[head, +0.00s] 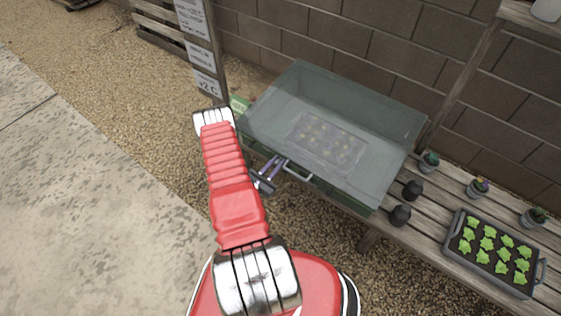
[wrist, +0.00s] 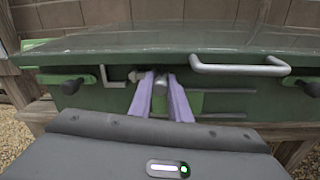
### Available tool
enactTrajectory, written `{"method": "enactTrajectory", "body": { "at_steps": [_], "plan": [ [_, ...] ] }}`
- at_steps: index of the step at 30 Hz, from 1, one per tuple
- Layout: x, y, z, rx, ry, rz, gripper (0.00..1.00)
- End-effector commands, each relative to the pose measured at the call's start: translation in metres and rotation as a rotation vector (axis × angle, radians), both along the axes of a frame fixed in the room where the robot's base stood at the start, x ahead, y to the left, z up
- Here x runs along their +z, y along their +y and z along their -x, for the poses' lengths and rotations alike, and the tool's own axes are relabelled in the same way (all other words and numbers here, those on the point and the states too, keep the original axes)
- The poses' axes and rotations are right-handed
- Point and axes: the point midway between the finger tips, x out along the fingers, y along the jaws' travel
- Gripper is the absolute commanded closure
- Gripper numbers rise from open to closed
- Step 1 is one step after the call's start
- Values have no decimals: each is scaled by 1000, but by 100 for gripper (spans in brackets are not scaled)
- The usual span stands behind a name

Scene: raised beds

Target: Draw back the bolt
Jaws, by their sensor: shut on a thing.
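A cold frame with a clear lid and a green front stands on the slatted bench; its lid (head: 390,115) looks closed. In the wrist view its green front (wrist: 215,103) fills the middle, seen face on. The bolt's pale round knob (wrist: 160,86) is between the two purple fingers of my gripper (wrist: 161,80), which is shut on it. Most of the bolt's bar is hidden behind the fingers. In the head view my gripper (head: 271,170) is at the frame's front, left of the lid handle.
A metal lid handle (wrist: 240,69) sticks out just right of my fingers. A pale bracket (wrist: 112,77) is to their left. A seedling tray (head: 462,249) and small pots are on the bench at right.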

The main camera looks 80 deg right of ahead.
Motion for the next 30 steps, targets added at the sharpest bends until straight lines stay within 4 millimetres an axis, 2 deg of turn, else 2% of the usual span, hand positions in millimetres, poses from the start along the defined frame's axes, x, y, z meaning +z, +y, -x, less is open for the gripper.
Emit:
{"method": "enactTrajectory", "body": {
  "at_steps": [9, 10, 17, 30],
  "plan": [
    [-1, 3, 7, -13, 6, -3, 100],
    [-1, 4, 8, -14, 6, -4, 82],
    [-1, 3, 9, -16, 5, -3, 66],
    [-1, 8, 5, -14, 4, -2, 65]
  ]
}}
